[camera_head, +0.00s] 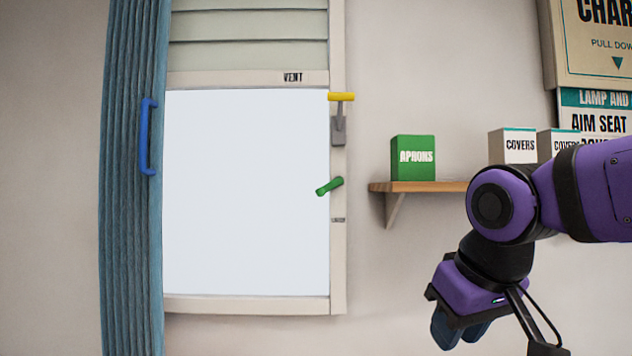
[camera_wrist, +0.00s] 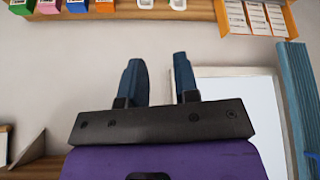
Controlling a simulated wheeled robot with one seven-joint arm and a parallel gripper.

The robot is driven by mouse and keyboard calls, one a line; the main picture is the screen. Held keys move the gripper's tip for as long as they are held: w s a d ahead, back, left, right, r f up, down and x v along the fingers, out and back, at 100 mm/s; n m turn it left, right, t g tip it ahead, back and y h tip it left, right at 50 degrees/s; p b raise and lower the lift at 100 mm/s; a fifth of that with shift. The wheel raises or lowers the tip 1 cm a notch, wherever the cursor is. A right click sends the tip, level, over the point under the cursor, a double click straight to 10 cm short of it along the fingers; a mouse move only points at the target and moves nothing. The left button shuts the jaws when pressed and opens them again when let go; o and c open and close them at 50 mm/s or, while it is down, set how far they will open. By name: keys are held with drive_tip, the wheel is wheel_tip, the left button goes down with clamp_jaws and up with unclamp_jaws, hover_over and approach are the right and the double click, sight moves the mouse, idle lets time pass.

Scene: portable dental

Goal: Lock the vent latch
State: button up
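The window panel (camera_head: 245,190) is on the wall, with the word VENT on the rail above it. On its right frame is a yellow handle (camera_head: 341,97) lying level above a grey plate (camera_head: 338,130). Lower on that frame is a green lever (camera_head: 329,187), tilted, its lower left end over the pane. A small label sits below it, too small to read. I cannot tell which handle is the vent latch. My gripper (camera_head: 461,332) is low and right of the window, apart from both handles. In the wrist view my gripper (camera_wrist: 158,62) is open and empty.
A wooden shelf (camera_head: 420,187) holds a green APRONS box (camera_head: 413,158) and white COVERS boxes (camera_head: 513,146), close to my arm. A blue curtain (camera_head: 130,200) with a blue handle (camera_head: 148,137) hangs left of the window. The wall between window and gripper is bare below the shelf.

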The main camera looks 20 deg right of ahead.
drive_tip(key=shift+t+h, duration=0.5)
drive_tip(key=shift+h, duration=0.1)
drive_tip(key=w+a+r, duration=0.1)
drive_tip(key=w+r, duration=0.2)
drive_tip(key=r, duration=0.2)
drive_tip(key=w+a+r, duration=0.1)
drive_tip(key=w+r, duration=0.3)
drive_tip(key=r, duration=0.1)
drive_tip(key=w+a+r, duration=0.1)
drive_tip(key=w+r, duration=0.3)
drive_tip(key=r, duration=0.1)
drive_tip(key=shift+w, duration=0.2)
clamp_jaws()
drive_tip(key=w+a+r+m+t+h, duration=0.1)
drive_tip(key=w+a+r, duration=0.2)
drive_tip(key=w+r, duration=0.4)
drive_tip(key=w+a+r+m, duration=0.2)
drive_tip(key=w+a+r, duration=0.1)
drive_tip(key=w+r, duration=0.4)
wheel_tip(320, 180, up, 2)
drive_tip(key=shift+w+a+r+t+h, duration=0.1)
drive_tip(key=shift+w+a+t+h, duration=0.15)
drive_tip(key=shift+w+t+h, duration=0.15)
